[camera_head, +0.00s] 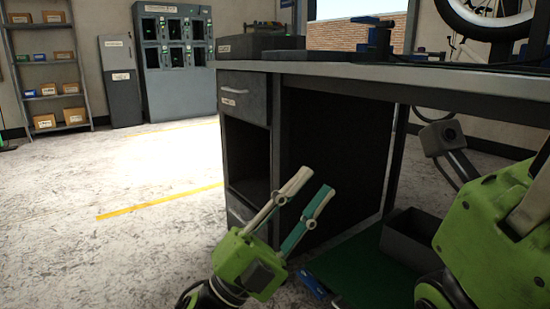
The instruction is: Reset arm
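My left gripper (312,185) comes up from the bottom middle, with a green body and two slim fingers, one pale and one teal. The fingers are apart with nothing between them. They are in front of the dark opening under the workbench (400,73), and I cannot tell whether they touch anything. Large green parts of my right arm (490,215) fill the lower right. I cannot make out the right gripper's fingertips.
The bench's drawer cabinet (245,105) stands just beyond my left gripper. A dark open bin (408,240) sits under the bench on a green mat (360,272). A shelf with boxes (55,73) and grey lockers (176,55) stand at the back. The floor at left is clear.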

